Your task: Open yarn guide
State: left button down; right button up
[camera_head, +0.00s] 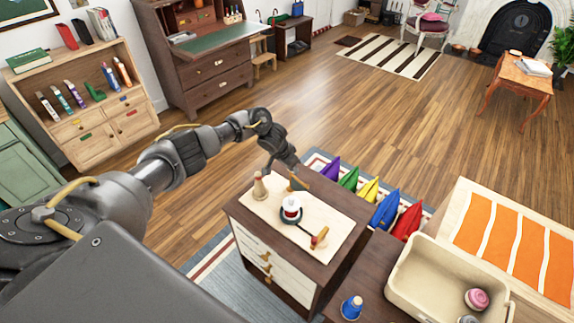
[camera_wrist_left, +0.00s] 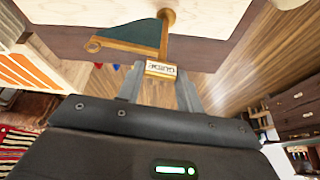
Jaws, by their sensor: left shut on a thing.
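The yarn guide shows in the left wrist view as a dark green triangular plate (camera_wrist_left: 138,37) with a wood-coloured edge, a round post and a small tab (camera_wrist_left: 160,69) lettered "GUIDE". My left gripper (camera_wrist_left: 160,76) has a finger on each side of this tab and is shut on it. In the head view my left gripper (camera_head: 301,173) is at the far edge of a pale board (camera_head: 330,215) on a small cabinet; the guide is mostly hidden there. My right gripper is not in view.
Coloured cushions (camera_head: 385,210) lie behind the cabinet. A cream bin (camera_head: 450,278) and a blue spool (camera_head: 352,307) are at right.

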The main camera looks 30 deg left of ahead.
pick_arm(q)
jog(key=c, duration=0.9)
grip_release()
jog(key=v, duration=1)
jog(key=shift+s+r, duration=0.2)
jog(key=shift+r, duration=0.15)
